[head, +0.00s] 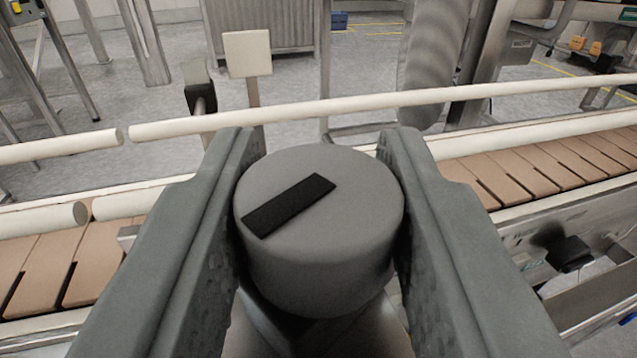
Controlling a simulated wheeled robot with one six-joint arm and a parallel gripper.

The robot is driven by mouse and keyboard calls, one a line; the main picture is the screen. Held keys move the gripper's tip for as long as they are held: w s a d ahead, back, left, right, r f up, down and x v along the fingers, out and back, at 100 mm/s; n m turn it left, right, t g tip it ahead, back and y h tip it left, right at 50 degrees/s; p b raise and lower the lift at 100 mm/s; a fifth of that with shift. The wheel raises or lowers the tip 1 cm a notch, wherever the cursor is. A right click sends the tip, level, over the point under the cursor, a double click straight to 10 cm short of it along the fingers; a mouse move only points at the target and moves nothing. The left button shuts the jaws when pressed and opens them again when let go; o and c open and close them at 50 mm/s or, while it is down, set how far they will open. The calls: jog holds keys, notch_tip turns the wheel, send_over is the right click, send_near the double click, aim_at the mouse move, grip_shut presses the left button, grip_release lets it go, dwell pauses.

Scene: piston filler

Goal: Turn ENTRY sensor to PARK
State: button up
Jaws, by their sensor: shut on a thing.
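A grey round knob (318,240) with a black pointer bar (289,205) on its top face fills the middle of the head view. The bar lies slanted, from lower left to upper right. My gripper (318,190) is shut on the knob, with one grey finger along its left side and one along its right. No ENTRY or PARK lettering shows. The underside and mount of the knob are mostly hidden below it and between the fingers.
A conveyor with tan slats (537,168) runs behind the fingers on both sides. A pale guide rail (400,100) crosses behind the knob. A small square plate on a post (248,54) stands beyond the rail. A black knob (568,254) sits on the conveyor's side at right.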

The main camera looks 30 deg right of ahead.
jog(key=shift+r, duration=0.1)
jog(key=o, duration=1)
jog(key=shift+c, duration=0.2)
jog(key=v, duration=1.7)
jog(key=shift+s, duration=0.2)
jog(key=shift+a, duration=0.15)
jog(key=s+d+r+n+t+y, duration=0.2)
jog(key=s+r+y, duration=0.2)
jog(key=s+r, duration=0.35)
jog(key=s+d+r+n+t+y, duration=0.2)
jog(key=s+d+r+t+y, duration=0.15)
jog(key=s+r, duration=0.4)
jog(key=s+d+n+g+y, duration=0.1)
jog(key=s+d, duration=0.1)
jog(key=s, duration=0.9)
jog(key=s+d+n+g+y, duration=0.1)
jog(key=s+d+g, duration=0.1)
jog(key=s, duration=0.9)
jog(key=shift+d+n, duration=0.2)
jog(key=shift+n, duration=0.2)
